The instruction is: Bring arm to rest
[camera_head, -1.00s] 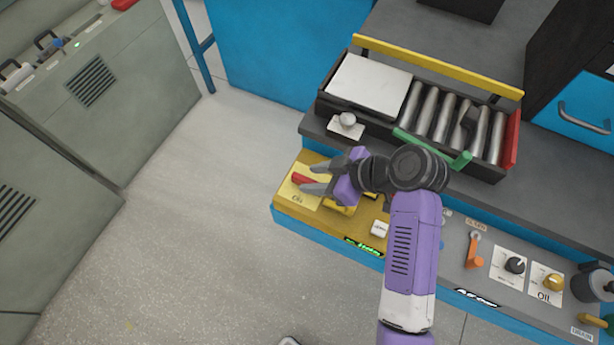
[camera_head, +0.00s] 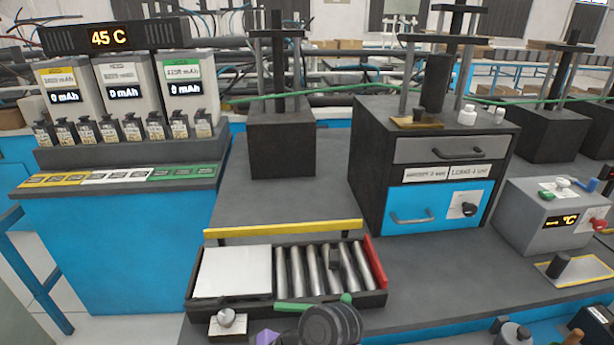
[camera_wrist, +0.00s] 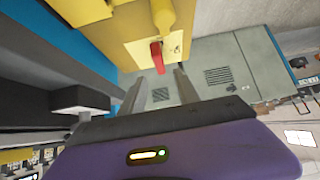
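My gripper (camera_wrist: 160,80) shows in the wrist view with its two fingers apart and nothing held between them. A red-tipped lever (camera_wrist: 157,55) on a yellow panel (camera_wrist: 122,25) lies just beyond the fingertips, near the gap between them; I cannot tell whether they touch it. In the head view only the dark wrist joint of my arm (camera_head: 330,325) shows at the bottom edge, with a bit of purple beside it. The fingers are out of that view.
A tray with metal rollers (camera_head: 310,270) and a red end wall stands just above my arm. Behind it are a cabinet with a blue drawer (camera_head: 437,205) and a dark press (camera_head: 281,145). Battery units (camera_head: 125,85) stand at left. The grey bench between has free room.

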